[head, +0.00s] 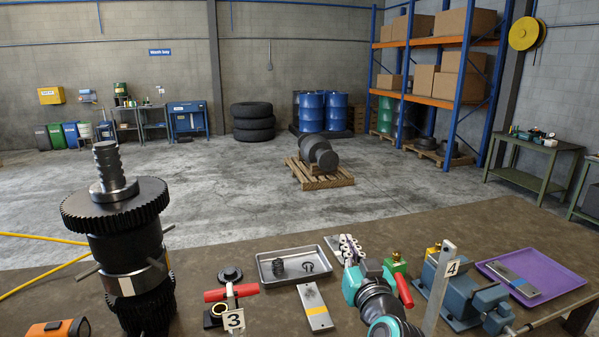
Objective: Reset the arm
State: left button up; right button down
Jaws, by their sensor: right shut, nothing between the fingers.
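My right arm, teal and dark grey, comes in from the bottom right of centre in the head view. Its gripper (370,268) is at the far end of the arm, over the workbench, shut and empty. My left gripper is not in view.
A tall transmission gear shaft (125,230) stands at left. A grey tray (265,275) with small parts, a red-handled clamp (232,293), a blue vise (450,300) and a purple tray (570,284) share the brown workbench (405,232).

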jog(key=s+d+f+g+h, duration=0.1)
jog(key=s+d+f+g, duration=0.1)
jog(key=s+f, duration=0.5)
jog(key=s+d+f+g+b, duration=0.1)
jog(key=s+d+f+g, duration=0.2)
jog(key=s+f+g, duration=0.2)
jog(key=s+d+f+g+h+b, duration=0.1)
jog(key=s+d+f+g, duration=0.1)
jog(key=s+f, duration=0.8)
notch_tip(320, 180, down, 7)
jog(key=shift+s+d+r+m+g+h, duration=0.15)
jog(key=shift+s+m+g+h, duration=0.2)
jog(key=shift+g, duration=0.55)
